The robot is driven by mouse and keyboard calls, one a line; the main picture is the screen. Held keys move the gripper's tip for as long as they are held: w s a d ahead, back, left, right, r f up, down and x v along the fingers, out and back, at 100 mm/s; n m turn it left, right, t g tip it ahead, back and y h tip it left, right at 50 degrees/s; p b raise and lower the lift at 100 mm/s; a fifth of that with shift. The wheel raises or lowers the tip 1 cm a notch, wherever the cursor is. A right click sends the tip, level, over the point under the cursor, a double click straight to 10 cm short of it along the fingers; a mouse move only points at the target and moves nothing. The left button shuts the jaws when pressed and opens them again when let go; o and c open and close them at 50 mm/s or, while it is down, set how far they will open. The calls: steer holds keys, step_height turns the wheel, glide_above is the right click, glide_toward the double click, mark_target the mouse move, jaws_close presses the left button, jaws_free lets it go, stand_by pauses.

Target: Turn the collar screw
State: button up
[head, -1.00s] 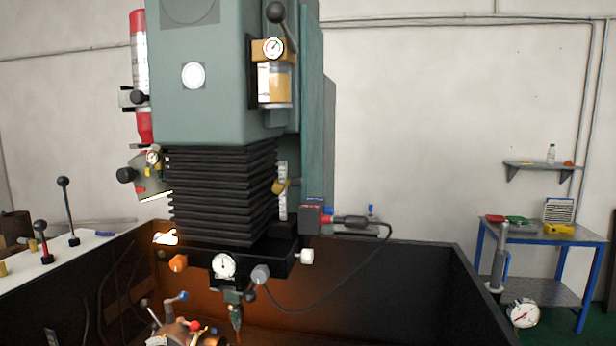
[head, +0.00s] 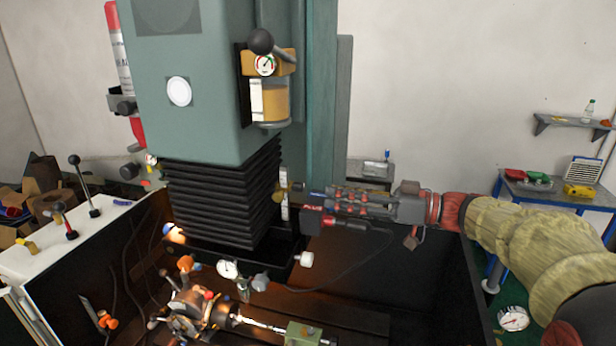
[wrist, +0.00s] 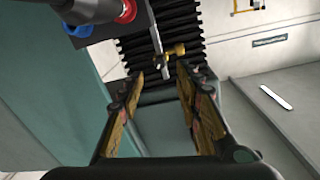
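A brass-coloured screw (head: 279,195), probably the collar screw, sticks out beside the black bellows at a white graduated scale (head: 284,212). In the wrist view the brass screw (wrist: 176,49) shows just beyond the fingertips, near a grey bar. My gripper (head: 303,188) reaches in from the right, level with the screw. In the wrist view my gripper (wrist: 162,77) is open and empty, its two worn yellow-brown fingers apart. The screw lies ahead of the gap, toward the right finger. I cannot tell whether a fingertip touches it.
The black bellows (head: 222,205) and green machine head (head: 200,90) stand left of my gripper. A red-and-black block (head: 325,220) with a cable sits just below it. A chuck (head: 195,310) lies lower down. A blue-framed table (head: 560,197) stands far right.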

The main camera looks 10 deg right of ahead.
mark_target(298, 187)
steer(key=p+x, duration=0.1)
steer(key=x, duration=0.6)
steer(key=shift+w+a, duration=0.15)
steer(key=shift+a, duration=0.15)
jaws_close()
stand_by(0.4)
